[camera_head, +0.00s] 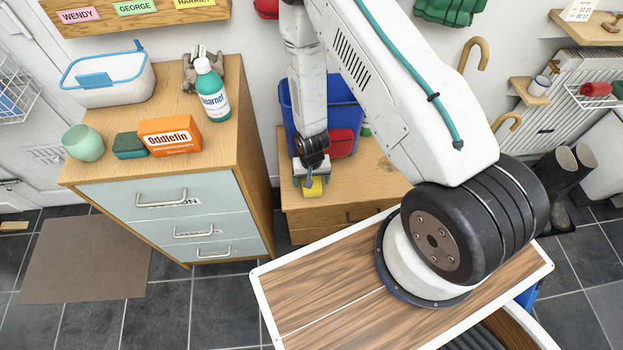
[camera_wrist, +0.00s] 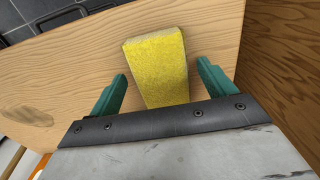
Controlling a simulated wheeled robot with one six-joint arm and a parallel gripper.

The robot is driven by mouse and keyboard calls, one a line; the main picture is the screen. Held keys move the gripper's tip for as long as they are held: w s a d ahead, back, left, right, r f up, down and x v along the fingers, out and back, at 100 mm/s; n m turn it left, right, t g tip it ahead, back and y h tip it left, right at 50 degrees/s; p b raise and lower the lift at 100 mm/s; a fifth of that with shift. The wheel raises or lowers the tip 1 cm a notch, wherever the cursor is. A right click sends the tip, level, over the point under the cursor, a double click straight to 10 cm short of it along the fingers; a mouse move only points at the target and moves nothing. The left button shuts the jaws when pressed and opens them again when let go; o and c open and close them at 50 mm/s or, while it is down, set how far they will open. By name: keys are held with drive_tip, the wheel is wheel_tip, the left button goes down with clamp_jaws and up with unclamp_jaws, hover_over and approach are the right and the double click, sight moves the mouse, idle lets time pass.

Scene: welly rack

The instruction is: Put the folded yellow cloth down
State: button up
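The folded yellow cloth (camera_wrist: 158,68) is a thick block-like fold in the wrist view, over a pale wooden top. It sits between the two teal fingers of my gripper (camera_wrist: 161,75). A gap shows on each side of the cloth, so the fingers are open and apart from it. In the head view the cloth (camera_head: 313,188) shows just under my gripper (camera_head: 308,181), at the front left of the low wooden drawer unit (camera_head: 370,187). Its near end is hidden by the gripper body in the wrist view. I cannot tell exactly how it meets the wood.
A blue bin (camera_head: 345,100) and a red item (camera_head: 341,143) stand behind my gripper on the low unit. The unit's right side has bare wood.

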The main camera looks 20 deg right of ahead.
drive_tip(key=shift+r, duration=0.1)
wheel_tip(320, 180, up, 39)
drive_tip(key=s+d+n, duration=0.2)
drive_tip(key=s+d+r+n+t, duration=0.1)
drive_tip(key=s+r, duration=1.7)
drive_tip(key=s, duration=0.1)
drive_tip(key=shift+s+d+n, duration=0.15)
drive_tip(key=shift+s+n, duration=0.15)
drive_tip(key=shift+o, duration=0.5)
